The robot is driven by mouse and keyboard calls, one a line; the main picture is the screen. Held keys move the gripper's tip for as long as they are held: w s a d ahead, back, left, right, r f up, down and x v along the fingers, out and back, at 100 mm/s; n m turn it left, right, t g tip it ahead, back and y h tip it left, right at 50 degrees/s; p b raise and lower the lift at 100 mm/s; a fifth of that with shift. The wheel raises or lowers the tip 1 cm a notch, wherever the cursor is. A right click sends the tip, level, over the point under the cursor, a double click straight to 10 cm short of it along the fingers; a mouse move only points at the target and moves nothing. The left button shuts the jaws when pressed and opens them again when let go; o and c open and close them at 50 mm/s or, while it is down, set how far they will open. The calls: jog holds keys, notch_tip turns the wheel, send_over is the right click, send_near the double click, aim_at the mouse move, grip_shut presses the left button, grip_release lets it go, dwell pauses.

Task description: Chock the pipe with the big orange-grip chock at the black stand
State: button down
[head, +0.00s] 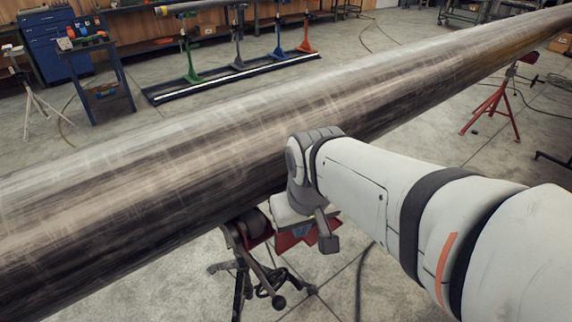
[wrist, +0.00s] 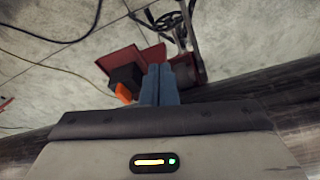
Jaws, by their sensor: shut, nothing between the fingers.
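The big steel pipe (head: 200,160) crosses the head view diagonally; part of it shows at the right of the wrist view (wrist: 300,112). The black stand (head: 240,255) is under the pipe near the bottom of the head view, and its legs show at the top of the wrist view (wrist: 188,30). A dark block (wrist: 127,75) with an orange grip (wrist: 123,92), seemingly the chock, lies just left of my fingers in the wrist view. My gripper (wrist: 160,72) has its blue fingers shut and empty. The chock is not clearly visible in the head view, where my wrist covers that area.
Red plates (wrist: 152,54) lie beside the dark block; red also shows below my wrist (head: 292,240). A red stand (head: 495,105) supports the pipe farther right. Cables run over the floor. A blue cabinet (head: 55,42) and a small cart (head: 100,85) stand behind the pipe.

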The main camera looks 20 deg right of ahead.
jog(key=w+d+f+n+g+b, duration=0.1)
jog(key=w+d+f+n, duration=0.1)
jog(key=w+d+f, duration=0.3)
jog(key=w+d+f+n+g+b, duration=0.1)
jog(key=w+d+n+g+b, duration=0.1)
jog(key=w+d, duration=0.35)
jog(key=f, duration=0.3)
jog(key=w+f, duration=0.1)
jog(key=f, duration=0.2)
jog(key=f+p, duration=0.1)
jog(key=f, duration=0.2)
jog(key=shift+w+d, duration=0.25)
jog(key=shift+d, duration=0.1)
jog(key=shift+w+a, duration=0.1)
jog(key=shift+w, duration=0.3)
jog(key=w, duration=0.1)
jog(key=w+a, duration=0.1)
jog(key=w, duration=0.2)
jog(key=shift+w+a, duration=0.35)
jog(key=shift+w, duration=0.05)
jog(key=shift+s, duration=0.1)
